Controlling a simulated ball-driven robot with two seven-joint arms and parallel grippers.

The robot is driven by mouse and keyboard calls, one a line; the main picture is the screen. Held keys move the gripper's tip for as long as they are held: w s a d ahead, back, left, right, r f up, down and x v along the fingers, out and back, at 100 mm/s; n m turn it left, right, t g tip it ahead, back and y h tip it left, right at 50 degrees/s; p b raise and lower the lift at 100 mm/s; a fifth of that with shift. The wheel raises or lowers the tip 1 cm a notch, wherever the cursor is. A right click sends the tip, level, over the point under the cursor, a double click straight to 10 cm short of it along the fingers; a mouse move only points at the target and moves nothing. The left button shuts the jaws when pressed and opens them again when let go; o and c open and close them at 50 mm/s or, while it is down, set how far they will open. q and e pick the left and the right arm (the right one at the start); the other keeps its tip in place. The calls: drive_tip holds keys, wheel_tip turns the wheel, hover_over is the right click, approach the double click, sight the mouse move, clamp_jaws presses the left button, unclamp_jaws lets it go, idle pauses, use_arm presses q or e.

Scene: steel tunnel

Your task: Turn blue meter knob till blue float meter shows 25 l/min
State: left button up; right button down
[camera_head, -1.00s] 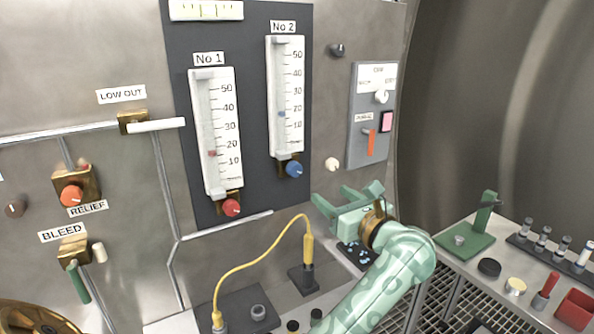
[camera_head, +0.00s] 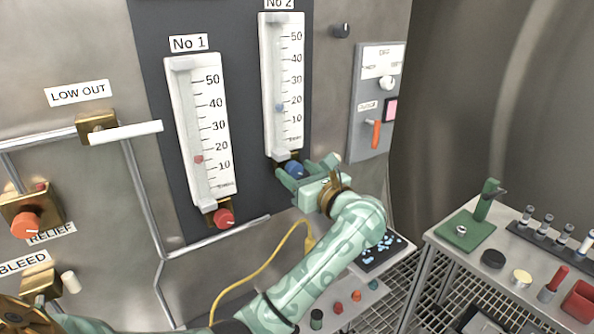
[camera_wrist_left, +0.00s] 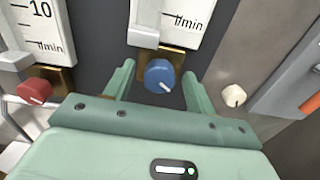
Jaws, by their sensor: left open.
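The blue knob (camera_head: 293,169) sits on a brass block below the No 2 float meter (camera_head: 267,90). Its blue float (camera_head: 279,107) stands between the 10 and 20 marks, nearer 20. My left gripper (camera_head: 306,167) is at the blue knob, open. In the left wrist view the blue knob (camera_wrist_left: 160,76) lies between the two spread fingers of the left gripper (camera_wrist_left: 158,70), with a gap on each side. Its white pointer mark faces down and right. My right gripper is not in view.
The No 1 meter (camera_head: 182,130) with its red knob (camera_head: 224,217) is to the left. A cream knob (camera_wrist_left: 233,95) is close right of the fingers. A grey switch box (camera_head: 365,140) is further right. A yellow hose (camera_head: 262,268) hangs below.

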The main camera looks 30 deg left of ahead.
use_arm(q)
drive_tip(key=c, duration=1)
drive_tip(key=m+p, duration=0.1)
drive_tip(key=m, duration=0.1)
drive_tip(key=m+p, duration=0.2)
drive_tip(key=shift+r+p, duration=0.3)
drive_tip(key=shift+f+m, duration=0.1)
drive_tip(key=shift+m, duration=0.3)
drive_tip(key=shift+f, duration=0.2)
drive_tip(key=o, duration=1)
drive_tip(key=shift+w, duration=0.1)
drive_tip(key=shift+d, duration=0.1)
